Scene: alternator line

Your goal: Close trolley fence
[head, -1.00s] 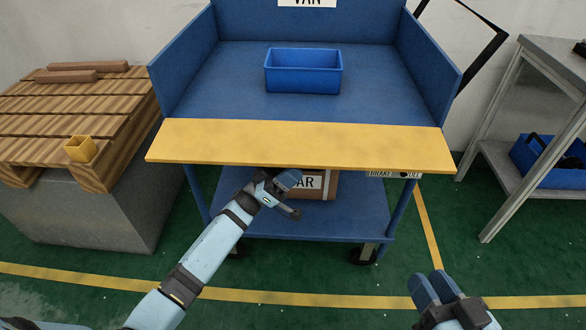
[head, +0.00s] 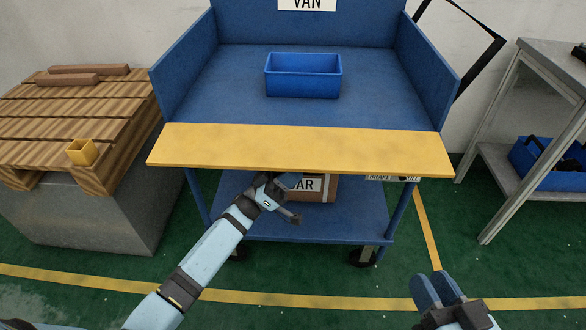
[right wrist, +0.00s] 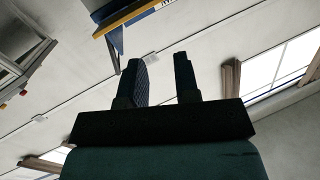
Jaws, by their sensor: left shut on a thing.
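The trolley (head: 310,112) is blue, with raised side and back walls. Its yellow front fence (head: 300,150) is folded outward and lies nearly flat along the front edge, apart from an upright position. My left gripper (head: 284,182) is at the fence's outer edge, a little left of its middle, and is shut on it; the fence hides part of the fingers. My right gripper (head: 432,288) is low at the right, away from the trolley. Its two fingers stand apart with nothing between them in the right wrist view (right wrist: 160,80).
A blue bin (head: 303,76) stands on the trolley deck. A cardboard box (head: 322,188) sits on the lower shelf. A wooden pallet stack (head: 70,115) with a small yellow part (head: 82,152) is at left, a grey table (head: 552,62) at right. The floor in front is clear.

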